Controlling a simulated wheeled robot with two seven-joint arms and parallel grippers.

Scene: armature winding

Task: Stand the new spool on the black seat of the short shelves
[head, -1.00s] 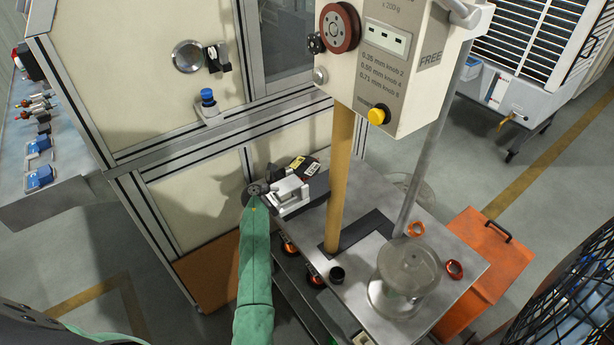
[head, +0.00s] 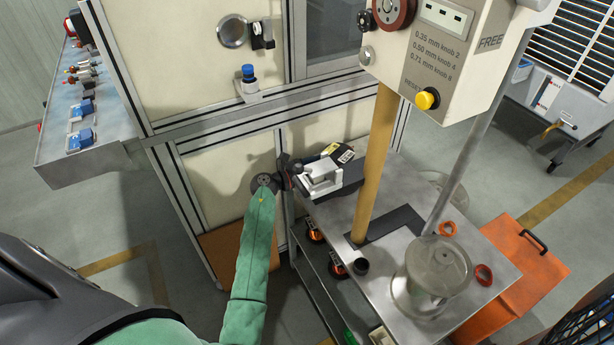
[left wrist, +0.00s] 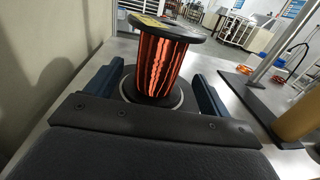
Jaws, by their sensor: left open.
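In the left wrist view, a spool of copper-coloured wire (left wrist: 155,68) stands upright with a dark top flange and a yellowish label. Its labelled top also shows in the head view (head: 345,156) at the back left of the steel-topped shelves (head: 385,290). A dark disc with a pale rim lies under the spool; I cannot tell whether it is the lower flange or the black seat. My left gripper (left wrist: 155,75) is open, with its blue fingers on either side of the spool's lower part and apparent gaps. My right gripper is out of view.
A tan post (head: 375,165) rises from the top and stands near a control box (head: 465,50). A clear round container (head: 437,265) and orange rings (head: 447,228) sit towards the right. More wound spools (head: 338,270) are on the lower level. A pale cabinet wall (head: 220,185) stands on the left.

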